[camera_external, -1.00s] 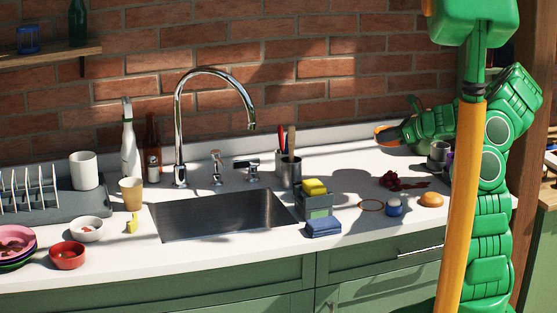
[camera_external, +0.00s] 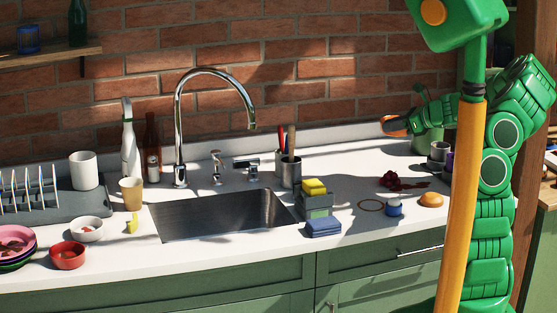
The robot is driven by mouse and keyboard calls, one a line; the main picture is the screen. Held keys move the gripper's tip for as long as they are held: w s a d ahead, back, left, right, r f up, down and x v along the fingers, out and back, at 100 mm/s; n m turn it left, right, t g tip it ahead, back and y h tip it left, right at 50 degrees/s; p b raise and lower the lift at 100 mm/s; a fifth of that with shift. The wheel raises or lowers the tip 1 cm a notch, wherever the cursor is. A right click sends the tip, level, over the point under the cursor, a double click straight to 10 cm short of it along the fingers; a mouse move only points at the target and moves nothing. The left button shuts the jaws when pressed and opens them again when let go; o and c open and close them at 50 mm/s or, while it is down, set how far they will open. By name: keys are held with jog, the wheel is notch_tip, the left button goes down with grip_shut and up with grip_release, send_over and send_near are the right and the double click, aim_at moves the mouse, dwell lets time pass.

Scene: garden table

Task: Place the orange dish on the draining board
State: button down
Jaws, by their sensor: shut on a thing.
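The orange dish (camera_external: 394,126) is at the back right, above the counter near the brick wall. It is tilted, its orange rim showing around a dark inside. My gripper (camera_external: 408,124) is shut on the dish at its right side; the fingertips are small and partly hidden. The grey draining board (camera_external: 95,207) lies at the far left of the counter, well away from my gripper. A wire rack (camera_external: 30,192) and a white cup (camera_external: 84,171) stand on it.
The sink (camera_external: 222,216) with its tall tap (camera_external: 178,125) lies between. A utensil pot (camera_external: 290,173), a sponge caddy (camera_external: 314,201), a white bottle (camera_external: 130,147) and a brown bottle (camera_external: 152,150) stand around it. The front right of the board looks bare.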

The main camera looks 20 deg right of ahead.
notch_tip(320, 180, up, 24)
jog(key=s+a+n+g+y, duration=0.2)
jog(key=a+n+g, duration=0.2)
jog(key=a, duration=1.7)
jog(key=s+a+n+g+y, duration=0.2)
jog(key=a+n+g, duration=0.1)
jog(key=a, duration=1.7)
jog(key=s+a+n+g, duration=0.3)
jog(key=s+a+g, duration=0.1)
jog(key=s+a, duration=0.9)
jog(key=s+a+n+g, duration=0.3)
jog(key=s+a, duration=0.8)
jog(key=a, duration=0.4)
notch_tip(320, 180, down, 26)
jog(key=f, duration=0.1)
jog(key=w+a+f, duration=0.2)
jog(key=a, duration=0.1)
jog(key=w+a+f, duration=0.5)
jog(key=w+a, duration=0.1)
jog(key=a, duration=0.1)
jog(key=shift+a+f, duration=0.1)
jog(key=shift+f, duration=0.3)
jog(key=shift+w+a+f, duration=0.4)
jog(key=shift+f, duration=0.2)
jog(key=shift+a+f, duration=0.2)
jog(key=shift+f, duration=0.25)
jog(key=shift+w+f, duration=0.1)
jog(key=shift+f, duration=1.15)
